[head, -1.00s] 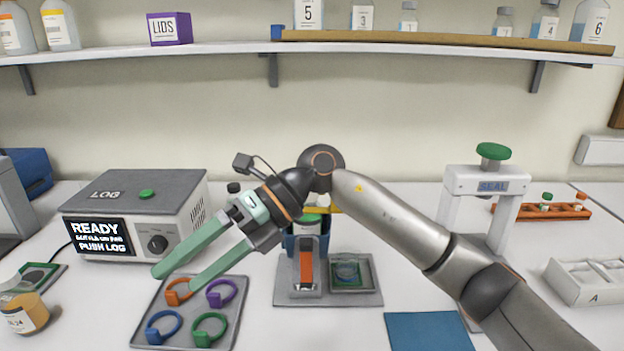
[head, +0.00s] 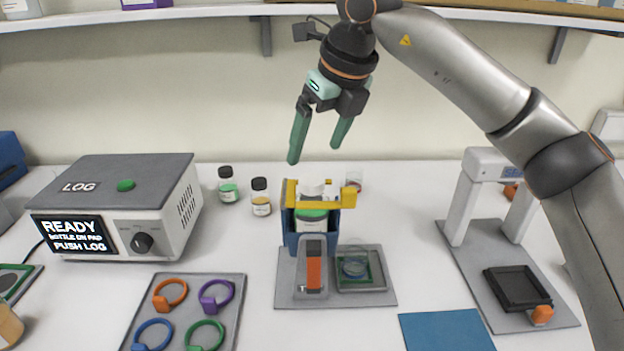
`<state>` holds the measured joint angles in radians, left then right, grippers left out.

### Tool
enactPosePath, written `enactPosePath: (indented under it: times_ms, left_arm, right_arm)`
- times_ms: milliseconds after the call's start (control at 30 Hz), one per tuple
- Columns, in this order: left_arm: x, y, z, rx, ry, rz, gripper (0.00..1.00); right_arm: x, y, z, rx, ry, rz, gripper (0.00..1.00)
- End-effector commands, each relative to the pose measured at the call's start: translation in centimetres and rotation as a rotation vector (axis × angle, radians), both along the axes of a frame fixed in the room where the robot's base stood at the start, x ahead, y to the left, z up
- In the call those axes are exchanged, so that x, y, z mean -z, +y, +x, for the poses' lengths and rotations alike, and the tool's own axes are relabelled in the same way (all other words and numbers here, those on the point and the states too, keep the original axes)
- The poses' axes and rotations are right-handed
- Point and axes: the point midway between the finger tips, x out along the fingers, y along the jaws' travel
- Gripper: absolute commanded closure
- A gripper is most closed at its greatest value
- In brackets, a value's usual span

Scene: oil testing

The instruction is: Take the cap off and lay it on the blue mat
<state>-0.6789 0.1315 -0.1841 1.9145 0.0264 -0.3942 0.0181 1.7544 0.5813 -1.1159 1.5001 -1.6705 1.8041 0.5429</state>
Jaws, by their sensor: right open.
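A bottle (head: 311,222) with a green band stands upright in a blue holder (head: 291,240) with a yellow clamp bar (head: 327,201) across its top. The blue mat (head: 446,331) lies bare at the front, right of the holder's base. My left gripper is not in view.
A LOG machine (head: 120,205) stands at left, with small bottles (head: 228,186) (head: 261,197) beside it. A grey tray (head: 232,309) of coloured rings is in front. A press marked SEAL (head: 490,163) stands at right. A shelf (head: 180,15) runs above.

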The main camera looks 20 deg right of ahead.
Motion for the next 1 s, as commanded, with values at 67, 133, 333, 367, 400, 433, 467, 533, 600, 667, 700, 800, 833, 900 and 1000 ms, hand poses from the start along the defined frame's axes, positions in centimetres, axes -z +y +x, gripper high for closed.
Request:
enactPosePath:
  times_ms: [67,133,333,367,400,433,467,533,600,667,700,800,833,900,1000]
  left_arm:
    - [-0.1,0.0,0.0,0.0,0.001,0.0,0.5]
    - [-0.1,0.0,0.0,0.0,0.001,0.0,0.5]
    - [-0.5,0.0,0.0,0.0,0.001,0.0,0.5]
    - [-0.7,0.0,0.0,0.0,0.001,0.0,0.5]
    - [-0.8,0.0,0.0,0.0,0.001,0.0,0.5]
    - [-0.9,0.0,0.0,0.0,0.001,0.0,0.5]
    - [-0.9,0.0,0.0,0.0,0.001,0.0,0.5]
    - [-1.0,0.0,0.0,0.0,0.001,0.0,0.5]
    - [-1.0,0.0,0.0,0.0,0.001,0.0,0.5]
    - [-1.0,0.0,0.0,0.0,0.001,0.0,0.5]
    - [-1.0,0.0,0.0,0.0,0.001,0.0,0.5]
    - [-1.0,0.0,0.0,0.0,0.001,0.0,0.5]
    - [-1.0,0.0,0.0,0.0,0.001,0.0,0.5]
    - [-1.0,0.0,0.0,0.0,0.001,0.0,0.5]
    - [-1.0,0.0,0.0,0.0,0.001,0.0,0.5]
  right_arm:
    - [0.9,0.1,0.3,0.0,0.002,0.0,0.09]
    - [1.4,0.2,0.5,0.0,0.001,0.001,0.09]
    - [3.3,0.0,1.0,-0.001,0.004,0.0,0.09]
    - [3.8,0.0,1.1,-0.001,0.004,0.0,0.09]
    - [4.4,-0.1,1.2,-0.001,0.004,0.0,0.09]
    - [4.8,-0.1,1.3,-0.001,0.004,0.0,0.09]
    - [5.2,0.0,1.5,-0.002,0.002,0.001,0.09]
    - [6.0,0.1,1.8,-0.002,0.003,0.002,0.09]
    - [6.4,0.2,2.0,-0.002,0.001,0.001,0.09]
    - [6.6,0.2,2.1,-0.002,0.001,0.001,0.09]
    - [6.6,0.2,2.1,-0.002,-0.001,0.0,0.09]
    - [6.6,0.3,2.1,-0.003,-0.001,0.001,0.09]
    - [6.6,0.3,2.1,-0.003,-0.001,0.001,0.09]
    - [6.6,0.2,2.1,-0.002,0.0,0.002,0.15]
    - [6.6,0.2,2.1,-0.002,0.0,0.002,0.26]
